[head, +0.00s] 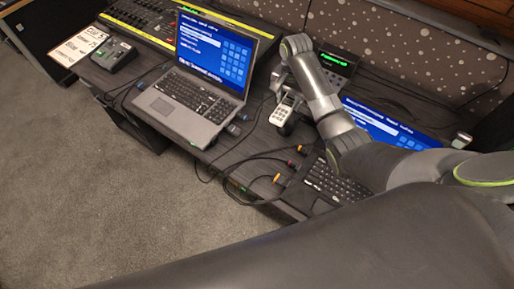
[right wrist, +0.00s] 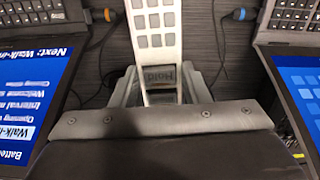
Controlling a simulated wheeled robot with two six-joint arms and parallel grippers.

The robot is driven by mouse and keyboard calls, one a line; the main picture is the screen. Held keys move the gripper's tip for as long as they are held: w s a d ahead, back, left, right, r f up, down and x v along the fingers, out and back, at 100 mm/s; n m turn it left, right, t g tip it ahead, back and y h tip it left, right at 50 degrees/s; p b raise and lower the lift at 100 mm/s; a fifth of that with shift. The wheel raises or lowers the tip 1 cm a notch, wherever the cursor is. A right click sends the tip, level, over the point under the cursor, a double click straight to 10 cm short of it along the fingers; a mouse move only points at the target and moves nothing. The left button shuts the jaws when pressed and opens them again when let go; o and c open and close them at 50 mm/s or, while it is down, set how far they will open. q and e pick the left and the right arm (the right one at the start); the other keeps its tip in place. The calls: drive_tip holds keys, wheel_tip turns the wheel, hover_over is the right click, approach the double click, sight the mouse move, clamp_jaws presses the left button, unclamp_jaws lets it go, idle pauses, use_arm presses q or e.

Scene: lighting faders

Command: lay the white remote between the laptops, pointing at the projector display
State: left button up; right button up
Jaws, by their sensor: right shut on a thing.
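The white remote (head: 283,113) with grey keys is in my right gripper (head: 287,118), in the gap between the laptops. In the right wrist view, my gripper (right wrist: 160,88) is shut on the remote (right wrist: 155,22), which extends up the picture. A dark patch reading "Hold" shows between the fingers. I cannot tell whether the remote touches the table. The left laptop (head: 185,108) is open with a blue screen. The right laptop (head: 335,188) is partly hidden by my right arm. A dark unit with green text (head: 335,60), possibly the projector display, stands behind the gap. My left gripper is out of view.
Cables with orange and blue plugs (head: 276,178) lie between the laptops and toward the table's front edge. A lighting desk (head: 140,18) and a small black device (head: 113,56) are at the left. Dark tabletop (head: 255,140) shows bare in front of the remote.

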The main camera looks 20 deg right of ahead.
drive_tip(key=s+a+f, duration=0.3)
drive_tip(key=s+a, duration=0.3)
drive_tip(key=a, duration=0.6)
drive_tip(key=p, duration=0.1)
hover_over(257, 153)
drive_tip(key=shift+m, duration=0.4)
wheel_tip(257, 153, down, 5)
drive_tip(key=shift+f, duration=2.6)
drive_tip(key=o, duration=1.1)
drive_tip(key=shift+f, duration=0.1)
drive_tip(key=shift+c, duration=0.2)
wheel_tip(257, 153, up, 12)
